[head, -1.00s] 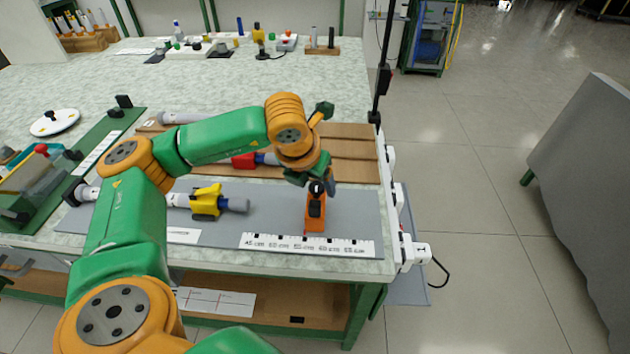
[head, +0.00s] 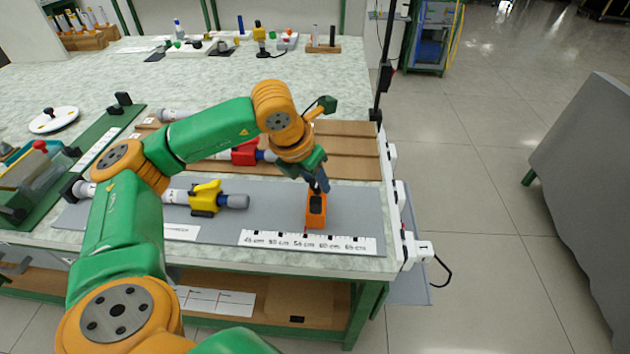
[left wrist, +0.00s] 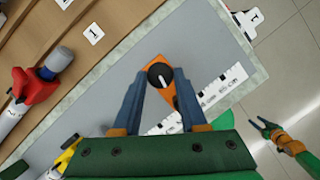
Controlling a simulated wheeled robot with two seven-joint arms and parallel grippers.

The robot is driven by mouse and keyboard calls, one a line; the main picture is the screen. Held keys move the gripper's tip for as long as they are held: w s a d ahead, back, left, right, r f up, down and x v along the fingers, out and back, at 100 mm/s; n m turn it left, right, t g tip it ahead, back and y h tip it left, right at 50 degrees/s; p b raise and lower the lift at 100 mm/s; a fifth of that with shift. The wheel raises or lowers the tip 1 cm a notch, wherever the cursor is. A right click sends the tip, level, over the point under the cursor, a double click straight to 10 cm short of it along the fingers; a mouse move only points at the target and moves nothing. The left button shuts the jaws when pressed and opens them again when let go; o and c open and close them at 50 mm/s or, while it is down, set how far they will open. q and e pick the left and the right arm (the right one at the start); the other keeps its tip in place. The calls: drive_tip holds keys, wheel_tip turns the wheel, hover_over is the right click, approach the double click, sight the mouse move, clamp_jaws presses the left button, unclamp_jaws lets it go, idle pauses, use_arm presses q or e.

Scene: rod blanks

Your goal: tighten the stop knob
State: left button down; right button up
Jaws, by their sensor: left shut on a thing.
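The orange stop block (head: 316,213) stands on the grey mat behind the printed centimetre scale (head: 305,243). Its round black stop knob (left wrist: 159,75), with a white pointer mark, is on top and faces the left wrist camera. My left gripper (head: 319,188) reaches down onto the stop, with its blue-grey fingers on either side of the knob, shut on it. In the head view the fingers largely hide the knob. My right gripper (left wrist: 262,125) shows small at the right of the left wrist view, with its fingers apart and nothing between them, clear of the table.
A rod with a yellow clamp (head: 205,198) lies left of the stop, and a red clamp (head: 245,153) sits on the brown grooved board (head: 350,150) behind. White numbered tags line the table's right edge. The mat right of the stop is clear.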

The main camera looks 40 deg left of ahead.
use_arm(q)
drive_tip(key=m+h, duration=0.1)
drive_tip(key=m, duration=0.1)
drive_tip(key=shift+a+m, duration=0.1)
drive_tip(key=shift+m, duration=0.3)
drive_tip(key=m+h, duration=0.1)
drive_tip(key=m, duration=0.1)
drive_tip(key=shift+a+r+m+g, duration=0.1)
drive_tip(key=shift+m+g, duration=0.2)
drive_tip(key=shift+m, duration=0.1)
drive_tip(key=m+p, duration=0.1)
drive_tip(key=m, duration=0.1)
drive_tip(key=m+g+h+p, duration=0.1)
drive_tip(key=m, duration=0.2)
drive_tip(key=shift+w+a+r+g+h+p, duration=0.1)
drive_tip(key=shift+w+a+g+h+p, duration=0.1)
drive_tip(key=shift+g+h+p, duration=0.15)
drive_tip(key=shift+w+m+g+h+p, duration=0.15)
drive_tip(key=shift+m+g+p, duration=0.3)
drive_tip(key=shift+m, duration=0.75)
drive_tip(key=shift+m+g+h+p, duration=0.1)
drive_tip(key=shift+m+g+p, duration=0.35)
drive_tip(key=shift+m, duration=0.75)
drive_tip(key=shift+f, duration=0.2)
drive_tip(key=shift+c, duration=2.2)
unclamp_jaws()
drive_tip(key=shift+f, duration=0.1)
